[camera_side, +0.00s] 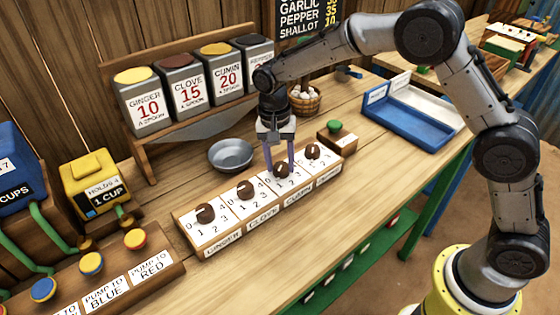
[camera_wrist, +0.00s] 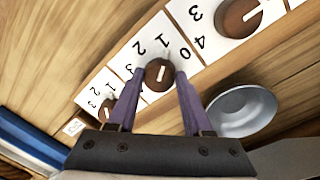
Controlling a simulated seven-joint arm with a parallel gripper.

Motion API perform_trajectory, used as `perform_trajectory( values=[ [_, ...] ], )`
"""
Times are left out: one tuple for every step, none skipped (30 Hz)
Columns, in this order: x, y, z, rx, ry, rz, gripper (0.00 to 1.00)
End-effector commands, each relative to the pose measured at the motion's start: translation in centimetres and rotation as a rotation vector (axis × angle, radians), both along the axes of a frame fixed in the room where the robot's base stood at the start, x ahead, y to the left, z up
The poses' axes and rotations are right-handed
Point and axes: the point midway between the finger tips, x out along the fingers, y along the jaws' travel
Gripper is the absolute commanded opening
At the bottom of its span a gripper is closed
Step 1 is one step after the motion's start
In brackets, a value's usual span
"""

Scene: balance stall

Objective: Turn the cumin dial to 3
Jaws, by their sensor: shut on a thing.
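The cumin dial (camera_side: 282,172) is a round brown knob on a white numbered card, third from the left in a row on a low wooden panel (camera_side: 190,232). My gripper (camera_side: 281,167) points down with its two purple fingers on either side of this knob. In the wrist view my gripper (camera_wrist: 160,72) is shut on the cumin dial (camera_wrist: 158,75), a finger touching each side. The knob's pale line seems to lean toward the 1, seen upside down; its exact setting is hard to tell. The fingers partly cover the card's figures.
The ginger dial (camera_side: 205,213), clove dial (camera_side: 245,190) and a fourth dial (camera_side: 312,151) sit close by in the row. A grey bowl (camera_side: 230,155) stands behind them. A green button (camera_side: 335,126) is at the right. Spice canisters (camera_side: 187,90) stand behind.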

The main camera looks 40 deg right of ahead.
Motion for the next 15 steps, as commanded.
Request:
perform_trajectory(
  values=[
    [-0.02,0.05,0.2,0.001,-0.002,0.044,0.0],
    [-0.02,0.05,0.19,0.001,-0.002,0.072,0.0],
    [-0.03,0.04,0.2,0.001,-0.002,0.11,0.0],
    [-0.04,0.03,0.2,0.0,-0.001,0.139,0.0],
    [-0.06,0.03,0.18,0.0,-0.001,0.168,0.0],
    [-0.08,0.02,0.18,0.0,-0.001,0.205,0.0],
    [-0.09,0.01,0.19,-0.001,-0.001,0.234,0.0],
    [-0.09,0.01,0.22,0.0,-0.002,0.263,0.0],
    [-0.1,0.0,0.23,0.0,-0.002,0.3,0.0],
    [-0.12,0.0,0.22,0.0,-0.001,0.329,0.0],
    [-0.13,0.0,0.19,0.0,-0.001,0.357,0.0],
    [-0.15,0.0,0.19,0.0,0.0,0.395,0.0],
    [-0.14,0.01,0.2,0.001,-0.001,0.423,0.0],
    [-0.14,0.01,0.22,0.0,-0.002,0.452,0.0],
    [-0.14,0.01,0.24,0.001,-0.002,0.49,0.0]
  ],
)
